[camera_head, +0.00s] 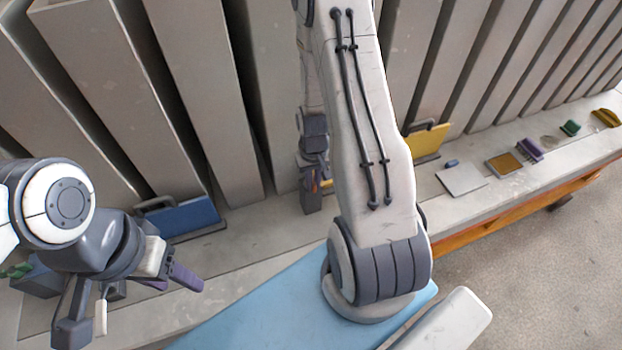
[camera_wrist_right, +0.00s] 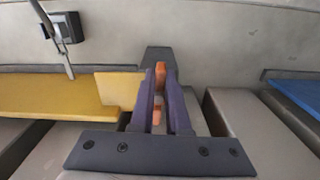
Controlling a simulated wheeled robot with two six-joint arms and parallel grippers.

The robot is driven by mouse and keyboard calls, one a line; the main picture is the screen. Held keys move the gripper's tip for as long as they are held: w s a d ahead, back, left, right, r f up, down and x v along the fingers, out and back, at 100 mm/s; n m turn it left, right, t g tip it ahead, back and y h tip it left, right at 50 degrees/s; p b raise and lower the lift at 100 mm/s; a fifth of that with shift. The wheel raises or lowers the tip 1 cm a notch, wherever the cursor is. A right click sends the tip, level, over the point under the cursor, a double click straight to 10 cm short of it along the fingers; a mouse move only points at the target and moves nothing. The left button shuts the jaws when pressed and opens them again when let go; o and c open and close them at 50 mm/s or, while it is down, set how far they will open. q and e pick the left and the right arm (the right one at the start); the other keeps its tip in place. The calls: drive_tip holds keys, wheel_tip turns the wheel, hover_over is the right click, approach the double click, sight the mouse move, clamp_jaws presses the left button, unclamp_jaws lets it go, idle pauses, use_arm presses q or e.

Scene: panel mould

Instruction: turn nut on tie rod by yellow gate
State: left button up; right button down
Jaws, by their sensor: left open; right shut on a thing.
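The yellow gate (camera_head: 428,140) stands by the wall panels right of my right arm in the head view. It also shows at left in the right wrist view (camera_wrist_right: 50,95). My right gripper (camera_wrist_right: 161,80) has its purple fingers shut on an orange piece (camera_wrist_right: 160,72), seemingly the nut on the tie rod, in front of a dark grey block (camera_wrist_right: 158,54). In the head view my right gripper (camera_head: 316,172) is partly hidden by my own arm. My left gripper (camera_head: 170,282) is open and empty at lower left, near the blue gate (camera_head: 185,217).
Tall grey panels (camera_head: 205,90) line the back of the ledge. Along the ledge at right lie a grey plate (camera_head: 461,180), a yellow-brown plate (camera_head: 504,164), a purple part (camera_head: 530,149) and a green part (camera_head: 570,128). A light blue surface (camera_head: 265,310) lies in front.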

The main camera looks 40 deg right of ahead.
drive_tip(key=n, duration=0.3)
drive_tip(key=shift+s+d, duration=0.15)
drive_tip(key=shift+d, duration=0.15)
drive_tip(key=c, duration=0.8)
unclamp_jaws()
drive_tip(key=shift+r, duration=0.45)
drive_tip(key=shift+r+b, duration=1.05)
drive_tip(key=shift+r, duration=3.7)
